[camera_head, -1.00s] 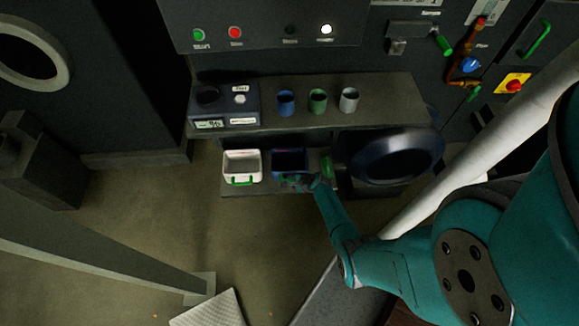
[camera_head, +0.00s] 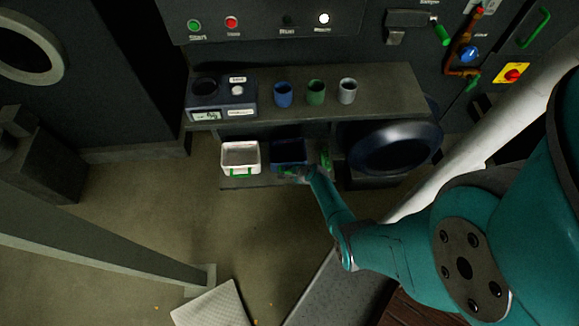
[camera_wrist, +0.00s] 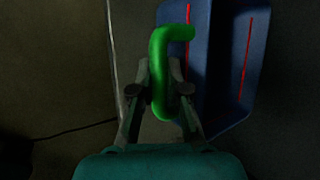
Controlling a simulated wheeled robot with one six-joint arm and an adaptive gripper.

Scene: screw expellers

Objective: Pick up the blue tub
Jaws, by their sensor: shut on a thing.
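The blue tub (camera_head: 288,150) is on the low shelf under the counter, just right of a white tub. In the wrist view the blue tub (camera_wrist: 228,110) fills the right of centre, with red lines on its inside and a green handle (camera_wrist: 158,55) at its near side. My gripper (camera_wrist: 160,80) has its fingers on either side of the green handle and is shut on it. In the head view my gripper (camera_head: 290,174) is at the tub's front edge and hides part of that side. I cannot tell whether the tub touches the shelf.
The white tub (camera_head: 240,157) with a green handle stands close on the left. Blue, green and grey cups (camera_head: 315,92) and a scale (camera_head: 221,97) stand on the counter above. A large dark round opening (camera_head: 392,150) is to the right.

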